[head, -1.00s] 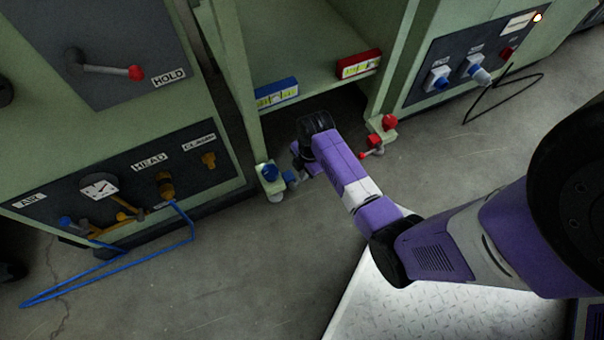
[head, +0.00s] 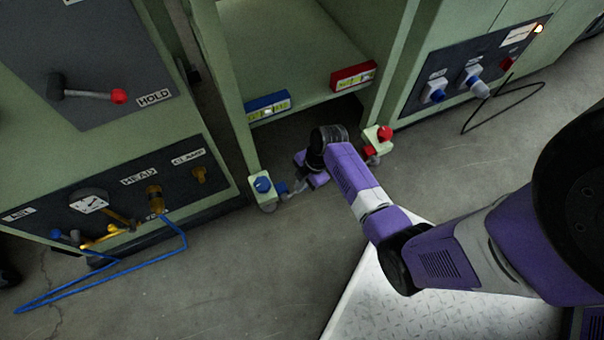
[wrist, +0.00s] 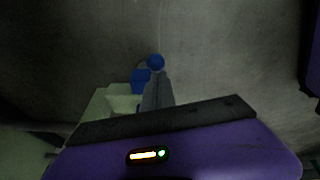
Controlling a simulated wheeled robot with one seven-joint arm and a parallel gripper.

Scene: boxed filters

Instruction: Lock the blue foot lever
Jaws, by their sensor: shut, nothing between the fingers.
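The blue foot lever (head: 281,188) sticks out low beside the blue-knobbed foot (head: 262,184) of the green frame's left leg in the head view. In the wrist view its blue ball end (wrist: 155,62) shows just beyond my fingertips, with a blue block (wrist: 140,79) beside it to the left. My gripper (head: 290,194) is low by the floor, to the right of the lever. In the wrist view my gripper (wrist: 156,76) is shut and empty, its grey fingers pointing at the ball. I cannot tell if they touch it. The fingers hide part of the lever.
A red-knobbed foot (head: 378,140) stands at the right leg, close to my arm. A blue box (head: 268,105) and a red box (head: 353,77) sit on the front edge of the shelf (head: 305,88). A blue hose (head: 100,273) lies on the floor at left.

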